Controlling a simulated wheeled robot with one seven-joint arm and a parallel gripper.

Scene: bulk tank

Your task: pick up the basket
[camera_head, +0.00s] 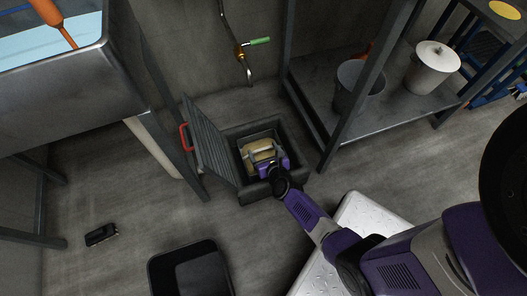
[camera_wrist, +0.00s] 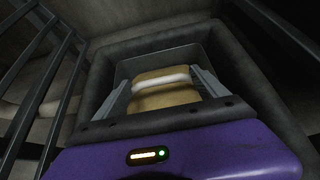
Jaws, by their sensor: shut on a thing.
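The basket (camera_head: 260,155) shows as a tan, rounded body down in a dark square floor pit (camera_head: 231,130). In the wrist view the basket (camera_wrist: 160,98) has a pale band across it and sits between my two grey fingers. My gripper (camera_head: 266,156) reaches down into the pit from the front right, shut on the basket. The purple gripper body hides the near side. I cannot see the basket's underside or whether it touches the pit floor.
A slatted grate (camera_head: 208,145) stands tilted open at the pit's left, beside a red handle (camera_head: 184,137). A shelf (camera_head: 405,107) with two buckets stands at right. A black bin (camera_head: 190,272) and a small dark block (camera_head: 101,235) are on the floor at front left.

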